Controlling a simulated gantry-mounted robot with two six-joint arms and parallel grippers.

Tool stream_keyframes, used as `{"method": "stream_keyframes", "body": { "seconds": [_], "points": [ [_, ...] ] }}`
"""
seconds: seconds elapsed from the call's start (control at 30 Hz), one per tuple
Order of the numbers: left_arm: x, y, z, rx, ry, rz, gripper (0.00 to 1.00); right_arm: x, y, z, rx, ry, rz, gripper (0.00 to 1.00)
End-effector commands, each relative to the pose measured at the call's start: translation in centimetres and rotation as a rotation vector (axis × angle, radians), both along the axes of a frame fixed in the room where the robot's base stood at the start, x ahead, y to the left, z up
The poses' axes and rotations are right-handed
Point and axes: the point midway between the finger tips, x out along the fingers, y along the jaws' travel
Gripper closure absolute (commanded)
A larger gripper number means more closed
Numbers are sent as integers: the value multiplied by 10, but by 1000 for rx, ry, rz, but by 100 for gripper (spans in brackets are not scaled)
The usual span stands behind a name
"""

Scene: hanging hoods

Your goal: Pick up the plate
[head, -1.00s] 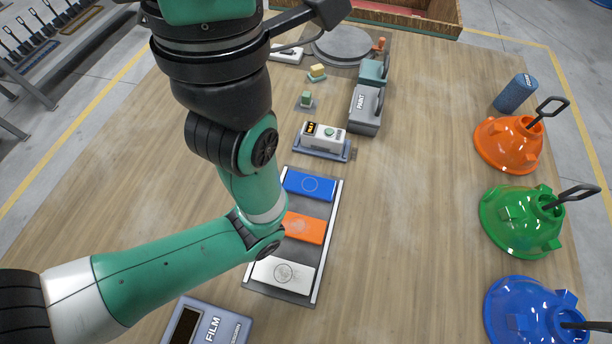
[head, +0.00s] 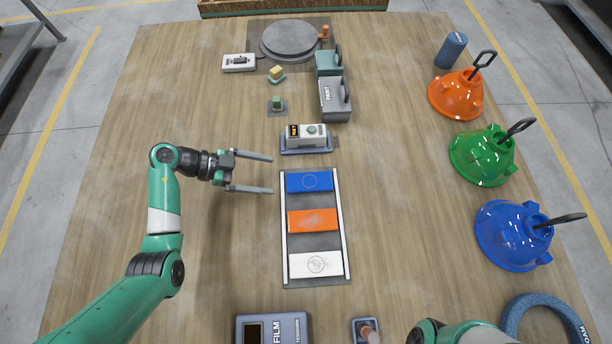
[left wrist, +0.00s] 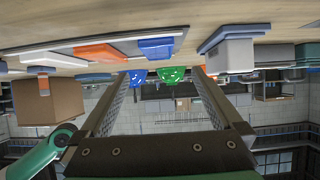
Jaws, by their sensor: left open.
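Three flat rectangular plates lie in a row in a grey railed tray (head: 343,232) at the middle of the table in the head view: a blue plate (head: 309,182) at the far end, an orange plate (head: 312,221) in the middle and a white plate (head: 316,264) nearest. My left gripper (head: 272,174) is open and empty, its fingers pointing right, just left of the blue plate and apart from it. The left wrist view also shows the blue plate (left wrist: 157,47) and orange plate (left wrist: 98,52) beyond the open fingers. My right gripper is out of view.
Blue (head: 513,236), green (head: 482,156) and orange (head: 456,96) hoods stand along the right. A tester box (head: 307,138) is just beyond the tray, and a film tester (head: 273,329) is in front.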

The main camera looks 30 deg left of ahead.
Motion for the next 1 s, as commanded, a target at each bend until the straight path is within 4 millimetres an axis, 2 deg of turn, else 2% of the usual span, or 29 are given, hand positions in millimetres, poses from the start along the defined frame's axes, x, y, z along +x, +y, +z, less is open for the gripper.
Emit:
{"method": "stream_keyframes", "body": {
  "seconds": [0.3, 0.57, 0.8, 1.0],
  "points": [
    [24, -41, -30, 2, -6, -6, 0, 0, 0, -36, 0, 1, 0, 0],
    [31, -51, -32, 1, -6, -3, 0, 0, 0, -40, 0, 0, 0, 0],
    [46, -83, -50, 3, -7, -7, 0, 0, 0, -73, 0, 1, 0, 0],
    [52, -93, -50, 1, -6, -3, 0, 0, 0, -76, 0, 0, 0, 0]
  ]
}}
